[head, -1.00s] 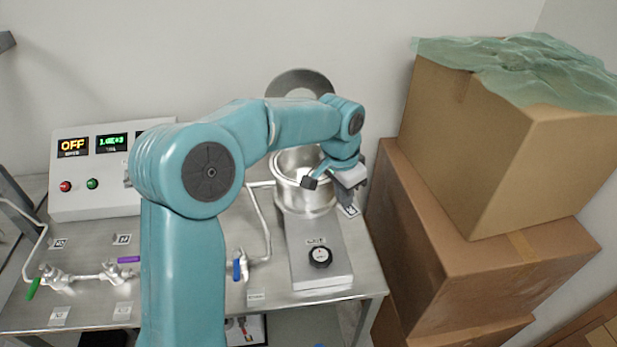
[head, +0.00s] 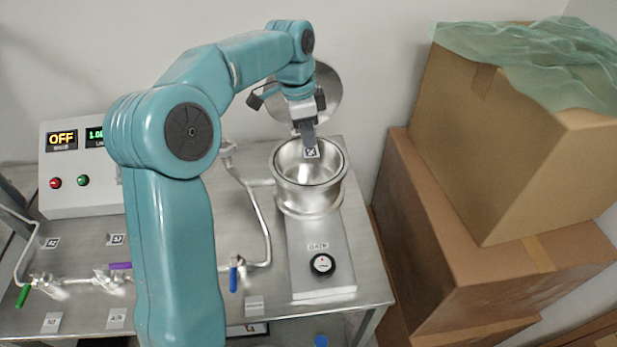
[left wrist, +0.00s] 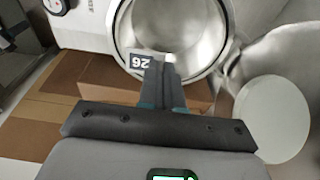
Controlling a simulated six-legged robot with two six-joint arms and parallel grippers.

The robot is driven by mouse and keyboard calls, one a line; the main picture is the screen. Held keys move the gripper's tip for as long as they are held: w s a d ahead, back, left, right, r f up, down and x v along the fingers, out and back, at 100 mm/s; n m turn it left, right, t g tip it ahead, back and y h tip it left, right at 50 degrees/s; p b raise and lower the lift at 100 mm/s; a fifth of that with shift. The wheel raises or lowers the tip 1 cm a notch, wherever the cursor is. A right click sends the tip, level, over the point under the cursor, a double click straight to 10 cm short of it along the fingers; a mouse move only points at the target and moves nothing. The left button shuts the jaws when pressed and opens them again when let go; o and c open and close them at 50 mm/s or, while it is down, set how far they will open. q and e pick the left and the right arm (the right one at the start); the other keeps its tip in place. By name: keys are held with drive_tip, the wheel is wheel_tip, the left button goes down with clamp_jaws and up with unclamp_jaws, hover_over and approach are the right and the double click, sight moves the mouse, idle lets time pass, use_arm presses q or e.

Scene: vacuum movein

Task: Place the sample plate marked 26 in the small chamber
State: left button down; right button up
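The sample plate marked 26 (left wrist: 141,61) is a small light plate with a dark label; it also shows in the head view (head: 312,153). My left gripper (head: 309,143) is shut on it and holds it at the far part of the chamber's open mouth. In the left wrist view the fingertips (left wrist: 164,62) pinch the plate at the chamber's rim. The small chamber (head: 283,186) is a round, shiny metal pot with an open top. Its round lid (head: 328,97) stands open behind it. I cannot tell the plate's height above the rim. My right gripper is not in view.
Cardboard boxes (head: 470,265) are stacked right of the metal bench (head: 210,300), with green wrap (head: 540,60) on top. The control box (head: 70,190) reads OFF. Pipes and coloured valve handles (head: 234,277) lie left of the chamber. A knob (head: 322,265) sits in front.

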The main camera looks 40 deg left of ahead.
use_arm(q)
wheel_tip(320, 180, down, 9)
drive_tip(key=shift+w+d+r, duration=0.1)
drive_tip(key=shift+w+d, duration=0.05)
wheel_tip(320, 180, down, 5)
drive_tip(key=shift+f+p, duration=0.15)
drive_tip(key=shift+p, duration=0.4)
drive_tip(key=shift+s, duration=0.2)
drive_tip(key=shift+f, duration=0.15)
drive_tip(key=c, duration=1.3)
unclamp_jaws()
drive_tip(key=shift+w, duration=0.2)
drive_tip(key=shift+s, duration=0.1)
